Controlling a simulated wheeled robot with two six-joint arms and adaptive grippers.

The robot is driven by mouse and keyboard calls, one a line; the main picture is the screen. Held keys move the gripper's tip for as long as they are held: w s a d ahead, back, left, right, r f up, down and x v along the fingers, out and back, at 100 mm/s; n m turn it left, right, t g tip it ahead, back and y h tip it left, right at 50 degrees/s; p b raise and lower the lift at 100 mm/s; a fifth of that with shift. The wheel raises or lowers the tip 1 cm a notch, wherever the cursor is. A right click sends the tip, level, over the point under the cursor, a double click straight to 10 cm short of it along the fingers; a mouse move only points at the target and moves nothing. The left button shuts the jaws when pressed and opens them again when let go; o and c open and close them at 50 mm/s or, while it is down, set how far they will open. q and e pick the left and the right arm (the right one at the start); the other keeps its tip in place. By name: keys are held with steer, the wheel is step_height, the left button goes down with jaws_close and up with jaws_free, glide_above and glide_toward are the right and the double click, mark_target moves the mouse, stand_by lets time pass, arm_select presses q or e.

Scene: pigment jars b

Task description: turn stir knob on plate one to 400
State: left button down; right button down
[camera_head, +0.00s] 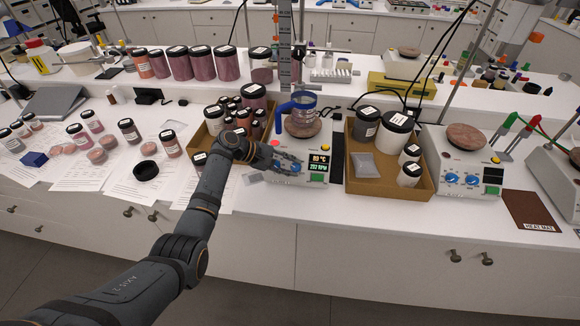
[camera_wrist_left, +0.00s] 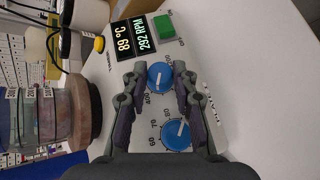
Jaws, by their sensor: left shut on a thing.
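The hot plate (camera_head: 300,181) at mid bench carries a blue-handled glass vessel (camera_head: 304,103) on its round brown top (camera_head: 303,126). Its display (camera_wrist_left: 133,40) reads 89 °C and 292 RPM in the left wrist view. The stir knob (camera_wrist_left: 160,77) is blue with a white pointer line and has a 400 mark beside it. My left gripper (camera_head: 291,165) is at the plate's front panel. In the left wrist view its fingers (camera_wrist_left: 159,83) are shut on the stir knob, one on each side. A second blue knob (camera_wrist_left: 177,135), with marks around 60 to 80, sits beside it. My right gripper is not in view.
A cardboard tray of jars (camera_head: 213,119) stands left of the plate, and another tray (camera_head: 390,187) stands right of it. A second hot plate (camera_head: 462,165) is further right. A green button (camera_wrist_left: 163,27) sits beside the display. Papers and jars cover the left bench.

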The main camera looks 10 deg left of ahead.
arm_select(q)
steer(key=shift+w+d+r+m+g+y, duration=0.1)
steer(key=shift+m+g+y, duration=0.5)
steer(key=shift+m, duration=0.25)
steer(key=shift+w+d+r+m+g+y, duration=0.1)
steer(key=shift+m+g+y, duration=0.5)
steer(key=shift+m, duration=0.25)
steer(key=c, duration=1.1)
jaws_free()
steer(key=shift+o, duration=0.2)
steer(key=v, duration=1.2)
